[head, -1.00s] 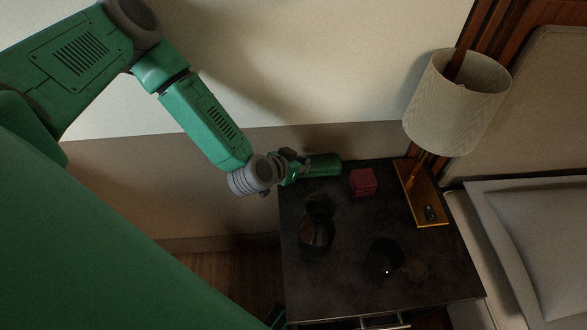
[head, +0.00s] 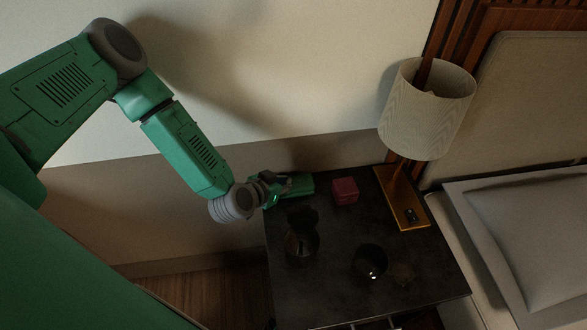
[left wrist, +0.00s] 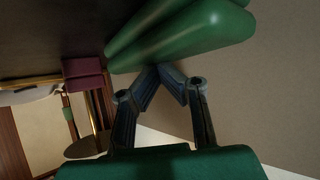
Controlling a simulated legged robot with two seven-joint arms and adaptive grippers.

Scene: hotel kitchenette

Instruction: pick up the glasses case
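The glasses case (head: 300,184) is a green, rounded, elongated case at the back left of the dark bedside table. My left gripper (head: 277,182) is at its left end in the head view. In the left wrist view, the case (left wrist: 180,42) lies across the top, with a groove along it. My left gripper's dark fingers (left wrist: 160,69) slant together there, and their tips come close together at the case's lower edge. I see nothing between them; whether they touch the case is unclear. My right gripper is not in view.
A dark red cube (head: 345,190) stands just right of the case. A lamp (head: 428,105) stands at the back right on a gold base (head: 402,200). A dark pot (head: 302,240) and a dark cup (head: 369,263) stand nearer the front. The wall (head: 215,165) is close behind.

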